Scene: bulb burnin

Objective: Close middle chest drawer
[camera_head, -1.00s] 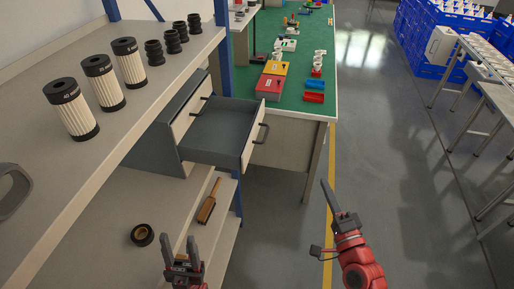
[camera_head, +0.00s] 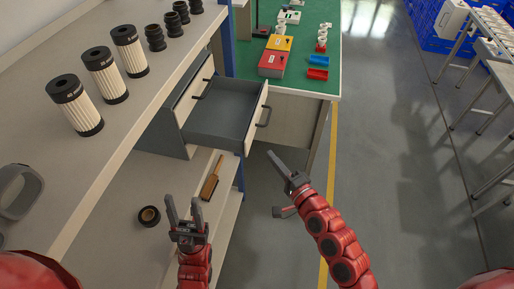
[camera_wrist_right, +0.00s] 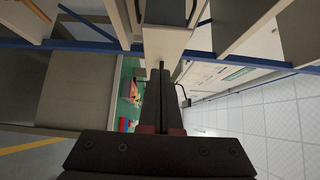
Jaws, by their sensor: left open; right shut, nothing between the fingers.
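The grey chest (camera_head: 165,133) stands on the shelf, with one drawer (camera_head: 222,112) pulled out to the right and empty inside. The drawer's pale front (camera_head: 256,118) carries a dark handle (camera_head: 264,116). My right gripper (camera_head: 271,155) is shut and empty, below and to the right of the drawer front, apart from it in the head view. In the right wrist view the shut fingers (camera_wrist_right: 165,75) point toward a pale panel (camera_wrist_right: 165,42). My left gripper (camera_head: 184,204) is open and empty over the lower shelf, below the chest.
A brush (camera_head: 211,180) and a black ring (camera_head: 149,216) lie on the lower shelf. Filter cartridges (camera_head: 75,104) stand on the upper shelf. A blue post (camera_head: 239,176) rises beside the drawer.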

